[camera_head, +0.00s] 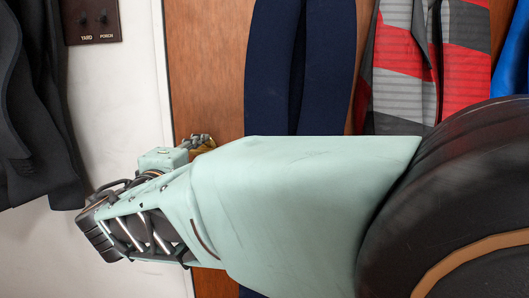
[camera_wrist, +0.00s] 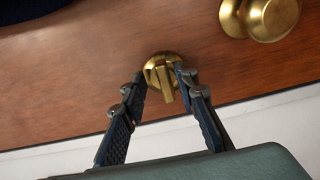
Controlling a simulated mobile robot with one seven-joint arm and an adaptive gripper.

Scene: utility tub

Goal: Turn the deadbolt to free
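The deadbolt (camera_wrist: 165,66) is a round brass plate with a flat brass thumb-turn on the wooden door (camera_wrist: 75,75), near the door's edge. In the wrist view the thumb-turn points down the picture, roughly across the line of the door edge. My gripper (camera_wrist: 161,78) is open, with one dark finger on each side of the thumb-turn. A gap shows on the left; the right finger is very close, and I cannot tell if it touches. In the head view my arm hides the deadbolt, and only the dark finger ends of my gripper (camera_head: 198,142) show.
A brass door knob (camera_wrist: 268,17) is up and right of the deadbolt in the wrist view. Navy cloth (camera_head: 300,65) and a red and grey garment (camera_head: 415,65) hang on the door. A dark garment (camera_head: 35,110) and a switch plate (camera_head: 92,20) are on the left wall.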

